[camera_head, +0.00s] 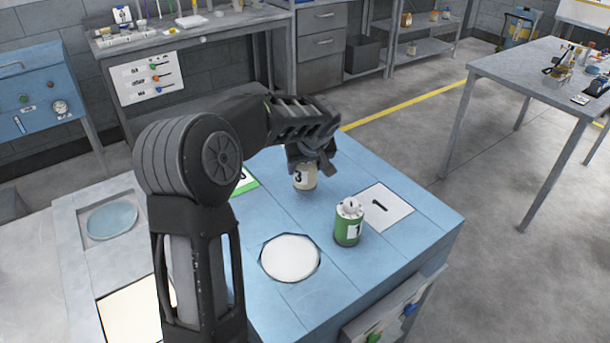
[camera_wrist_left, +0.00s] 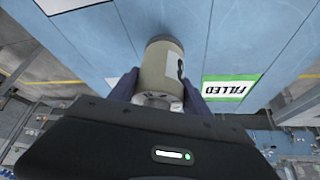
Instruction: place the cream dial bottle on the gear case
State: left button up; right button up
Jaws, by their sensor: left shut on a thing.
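My left gripper (camera_head: 314,160) is shut on a cream bottle (camera_head: 305,181) with a dark 3 on its label. The bottle is above or on the blue bench top; I cannot tell if it touches. In the left wrist view the cream bottle (camera_wrist_left: 162,68) sits between the two fingers (camera_wrist_left: 160,88), its base pointing away. The gripper hides its top in the head view. I cannot tell for certain which thing is the gear case. My right gripper is not in view.
A green-edged FILLED sign (camera_wrist_left: 228,87) lies near the held bottle. A blue cabinet (camera_head: 40,100) stands at left.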

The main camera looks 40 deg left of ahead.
aim_at(305, 176)
pick_arm(q)
notch_tip(305, 176, down, 3)
jog(key=shift+f, duration=0.2)
jog(key=shift+f, duration=0.1)
jog(key=o, duration=1.2)
jog(key=shift+f, duration=0.1)
jog(key=o, duration=0.5)
